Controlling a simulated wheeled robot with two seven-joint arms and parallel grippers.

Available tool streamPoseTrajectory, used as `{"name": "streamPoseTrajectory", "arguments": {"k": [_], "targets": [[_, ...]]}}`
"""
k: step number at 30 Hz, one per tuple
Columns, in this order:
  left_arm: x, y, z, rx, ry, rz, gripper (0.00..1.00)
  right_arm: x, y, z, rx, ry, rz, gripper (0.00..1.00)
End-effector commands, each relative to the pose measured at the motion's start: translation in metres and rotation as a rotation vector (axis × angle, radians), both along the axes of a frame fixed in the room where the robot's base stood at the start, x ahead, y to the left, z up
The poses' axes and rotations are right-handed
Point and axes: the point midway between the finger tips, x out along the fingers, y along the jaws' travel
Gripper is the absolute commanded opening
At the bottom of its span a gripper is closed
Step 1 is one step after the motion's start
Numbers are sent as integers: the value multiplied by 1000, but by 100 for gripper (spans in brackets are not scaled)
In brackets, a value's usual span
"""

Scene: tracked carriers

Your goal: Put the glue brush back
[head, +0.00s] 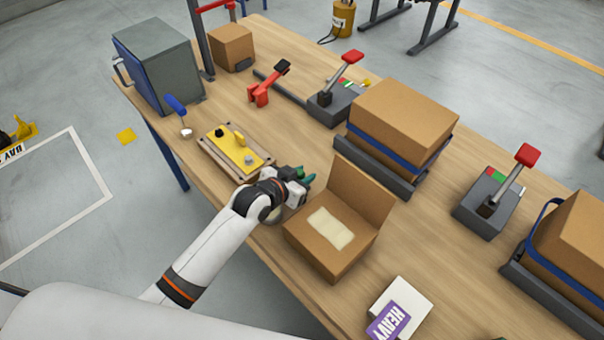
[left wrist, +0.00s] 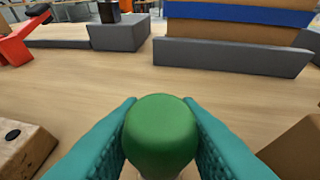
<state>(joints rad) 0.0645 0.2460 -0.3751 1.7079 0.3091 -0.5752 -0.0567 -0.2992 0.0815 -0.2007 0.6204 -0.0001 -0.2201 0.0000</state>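My left gripper (head: 303,180) is over the front edge of the wooden table, just left of the open cardboard box. In the left wrist view its teal fingers (left wrist: 160,135) press from both sides on a rounded green end (left wrist: 160,130), which I take for the glue brush's handle. The rest of the brush is hidden below this end, so I cannot tell whether its tip touches anything. A pale round thing (head: 272,215) shows partly beneath the gripper; it may be a pot. My right gripper is in neither view.
The open box (head: 318,258) holds a cream pad (head: 331,228). A yellow plate fixture (head: 232,150) stands left of the gripper. A strapped carton (head: 402,122) on a grey carrier is behind. A white block with a purple "HEAVY" label (head: 388,322) lies at the front. Bare tabletop (head: 295,125) shows behind the gripper.

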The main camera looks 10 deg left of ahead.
Motion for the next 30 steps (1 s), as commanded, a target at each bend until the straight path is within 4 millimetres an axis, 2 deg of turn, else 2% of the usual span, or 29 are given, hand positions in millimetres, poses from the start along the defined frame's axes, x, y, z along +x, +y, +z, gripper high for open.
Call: {"name": "streamPoseTrajectory", "arguments": {"k": [1, 3, 14, 17, 24, 30], "targets": [[0, 0, 0, 0, 0, 0, 39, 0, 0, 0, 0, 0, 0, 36], [0, 0, 0, 0, 0, 0, 48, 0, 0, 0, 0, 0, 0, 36], [-2, 1, 5, 1, 0, 0, 48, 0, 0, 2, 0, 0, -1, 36], [-14, 7, 10, 2, 0, -1, 48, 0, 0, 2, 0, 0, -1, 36], [-56, 26, 34, 3, 0, -1, 48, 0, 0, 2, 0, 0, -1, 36], [-84, 39, 50, 1, 1, 0, 48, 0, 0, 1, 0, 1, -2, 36]]}}
